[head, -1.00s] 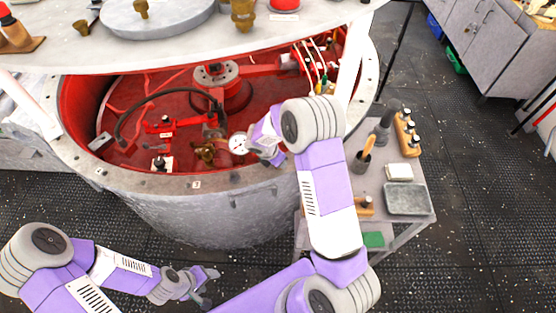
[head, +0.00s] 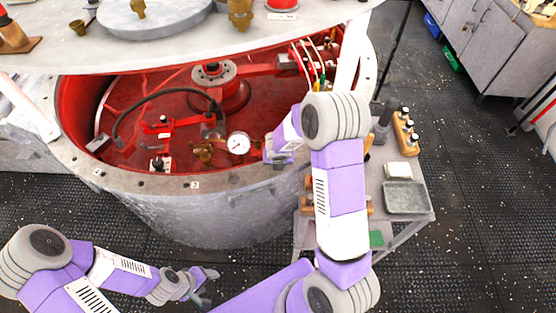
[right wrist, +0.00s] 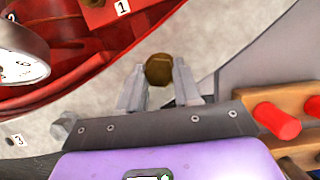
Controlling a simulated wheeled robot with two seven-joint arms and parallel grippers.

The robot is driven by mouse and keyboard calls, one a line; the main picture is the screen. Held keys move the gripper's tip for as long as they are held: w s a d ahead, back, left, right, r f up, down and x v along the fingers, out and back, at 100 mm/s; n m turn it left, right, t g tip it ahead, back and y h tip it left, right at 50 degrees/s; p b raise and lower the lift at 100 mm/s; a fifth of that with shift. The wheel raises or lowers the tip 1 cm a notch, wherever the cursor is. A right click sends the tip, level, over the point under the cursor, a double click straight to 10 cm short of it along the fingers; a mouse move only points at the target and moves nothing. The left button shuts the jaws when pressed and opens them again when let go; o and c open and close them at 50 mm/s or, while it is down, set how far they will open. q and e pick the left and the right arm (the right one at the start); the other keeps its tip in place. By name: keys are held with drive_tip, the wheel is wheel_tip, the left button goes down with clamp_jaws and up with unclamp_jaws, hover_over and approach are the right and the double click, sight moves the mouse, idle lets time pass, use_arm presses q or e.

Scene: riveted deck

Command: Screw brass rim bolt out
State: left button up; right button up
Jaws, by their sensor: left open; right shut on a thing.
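The brass rim bolt (right wrist: 158,69) shows its round brown head in the right wrist view. My right gripper (right wrist: 158,82) is shut on it, one finger at each side. The pale grey rim (right wrist: 205,40) of the drum lies behind the bolt; I cannot tell whether the thread is in the rim. In the head view my right gripper (head: 280,152) is over the drum's front right rim (head: 130,180), its fingertips and the bolt not clear to see. My left gripper (head: 208,284) is open and empty above the floor, lower left of centre.
A pressure gauge (head: 238,144) stands inside the red drum, left of my right gripper. A grey cart right of the drum carries a metal tray (head: 405,197) and a wooden rack (head: 405,135). A pale round top (head: 200,45) overhangs the drum's back. The floor in front is clear.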

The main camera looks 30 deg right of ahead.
drive_tip(key=shift+s+f+n, duration=0.2)
drive_tip(key=shift+f+n, duration=0.05)
drive_tip(key=shift+n, duration=0.15)
drive_tip(key=o, duration=0.8)
drive_tip(key=shift+o, duration=1.2)
drive_tip(key=shift+w, duration=0.15)
drive_tip(key=shift+r, duration=0.1)
drive_tip(key=p+v, duration=0.3)
drive_tip(key=v, duration=0.4)
drive_tip(key=shift+r, duration=0.25)
